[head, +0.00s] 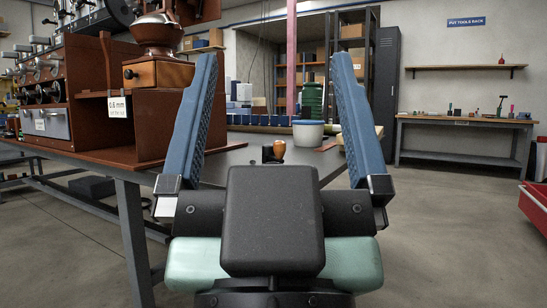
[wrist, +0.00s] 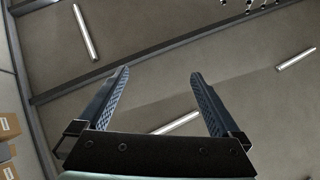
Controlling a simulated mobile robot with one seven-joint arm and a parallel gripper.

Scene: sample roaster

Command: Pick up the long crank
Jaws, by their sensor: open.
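I cannot pick out the long crank for sure in either view. A small wooden-handled piece with a dark base (head: 274,151) stands on the dark bench (head: 225,160), seen between my fingers; I cannot tell what it is. My gripper (head: 268,75) fills the front middle of the head view, its two blue ribbed fingers wide apart with nothing between them. In the wrist view my gripper (wrist: 160,73) is also open and empty, seen against what looks like the ceiling with light tubes. My fingers hide parts of the bench.
A brown wooden cabinet (head: 150,120) with a copper-topped grinder (head: 158,65) stands left on the bench. A white tub with a blue rim (head: 308,133) and a green container (head: 311,98) stand behind. A workbench (head: 465,122) with small tools is back right; the floor before it is clear.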

